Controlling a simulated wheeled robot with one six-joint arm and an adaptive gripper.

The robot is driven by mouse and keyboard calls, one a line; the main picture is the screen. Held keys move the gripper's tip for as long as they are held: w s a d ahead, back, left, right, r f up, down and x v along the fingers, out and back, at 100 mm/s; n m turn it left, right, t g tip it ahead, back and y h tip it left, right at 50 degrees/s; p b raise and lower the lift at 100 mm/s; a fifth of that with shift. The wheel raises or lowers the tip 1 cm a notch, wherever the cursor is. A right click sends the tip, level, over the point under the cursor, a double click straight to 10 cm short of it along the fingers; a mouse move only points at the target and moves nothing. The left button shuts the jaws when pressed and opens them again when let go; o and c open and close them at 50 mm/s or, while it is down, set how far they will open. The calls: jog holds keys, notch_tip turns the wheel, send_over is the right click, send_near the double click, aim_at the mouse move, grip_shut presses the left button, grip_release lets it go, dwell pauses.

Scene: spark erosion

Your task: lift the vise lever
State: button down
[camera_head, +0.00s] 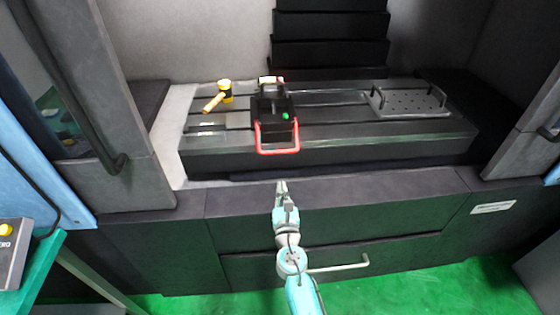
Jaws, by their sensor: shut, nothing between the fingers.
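The vise (269,103) is a dark block on the machine table, left of its middle, with a green spot on top. Its lever (278,151) is a red U-shaped handle that hangs down over the table's front edge. My gripper (282,184) is shut and empty, pointing away from me. In the picture it is just below the red lever and apart from it. How far it is from the lever in depth I cannot tell.
A yellow-headed mallet (218,96) lies left of the vise. A perforated plate with handles (410,103) sits at the right of the slotted table (350,145). Dark doors with handles flank the opening. A drawer handle (340,265) juts out below. A control panel (10,250) stands at far left.

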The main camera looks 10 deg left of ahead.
jog(key=shift+w, duration=0.1)
jog(key=x, duration=0.9)
jog(key=shift+w+a, duration=0.15)
jog(key=shift+w, duration=0.15)
jog(key=shift+s+d+r, duration=0.1)
jog(key=shift+s+r, duration=0.15)
jog(key=shift+r, duration=0.35)
jog(key=shift+s+d+r, duration=0.1)
jog(key=shift+s+r, duration=0.2)
jog(key=shift+r, duration=0.3)
jog(key=shift+s+d+r, duration=0.1)
jog(key=shift+s+r, duration=0.15)
jog(key=shift+r, duration=0.3)
jog(key=shift+a+r, duration=0.1)
